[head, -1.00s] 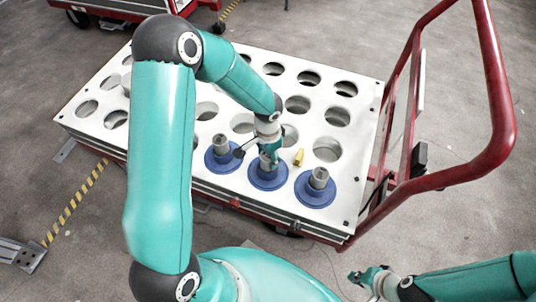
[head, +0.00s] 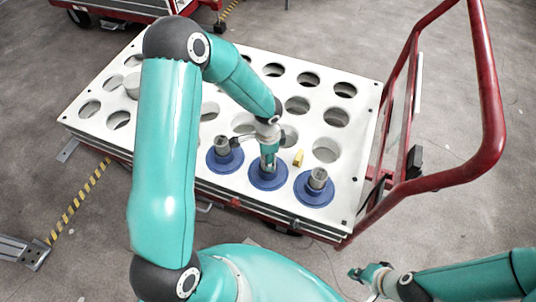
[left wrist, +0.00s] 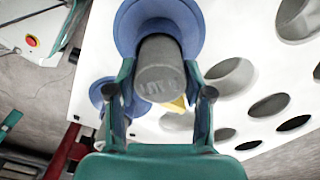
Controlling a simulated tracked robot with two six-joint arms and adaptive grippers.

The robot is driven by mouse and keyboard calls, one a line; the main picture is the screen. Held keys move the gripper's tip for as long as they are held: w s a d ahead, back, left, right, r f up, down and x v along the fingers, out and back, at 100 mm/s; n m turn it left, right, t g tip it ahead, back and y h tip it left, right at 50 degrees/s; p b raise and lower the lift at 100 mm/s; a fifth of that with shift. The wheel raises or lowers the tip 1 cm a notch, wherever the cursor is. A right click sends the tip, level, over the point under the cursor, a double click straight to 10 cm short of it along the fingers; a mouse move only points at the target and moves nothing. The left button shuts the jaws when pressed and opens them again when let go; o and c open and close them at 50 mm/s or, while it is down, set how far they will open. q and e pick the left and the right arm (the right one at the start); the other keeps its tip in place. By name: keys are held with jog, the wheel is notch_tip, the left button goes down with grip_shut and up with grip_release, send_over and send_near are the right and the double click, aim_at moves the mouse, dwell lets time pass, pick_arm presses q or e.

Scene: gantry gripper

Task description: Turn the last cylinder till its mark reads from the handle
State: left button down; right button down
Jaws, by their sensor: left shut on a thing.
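Three grey cylinders with blue round flanges stand in a row on the white top plate: the left one (head: 222,147), the middle one under my gripper, and the right one (head: 317,180). My left gripper (head: 268,162) points down and is shut on the middle cylinder (left wrist: 160,62), standing in its blue flange (head: 268,182).
The white plate (head: 352,110) has several empty round holes and lies on a red cart. The cart's red handle (head: 492,100) rises at the right. A small yellow piece (head: 298,157) stands close to the middle cylinder. Another red cart (head: 110,12) is at the back.

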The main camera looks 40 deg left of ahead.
pick_arm(q)
jog(key=shift+r+m+p, duration=0.1)
jog(key=shift+m+p, duration=0.5)
jog(key=shift+m, duration=0.9)
jog(key=shift+m+p, duration=0.65)
jog(key=shift+m, duration=0.05)
jog(key=shift+m+p, duration=0.3)
jog(key=shift+m, duration=0.5)
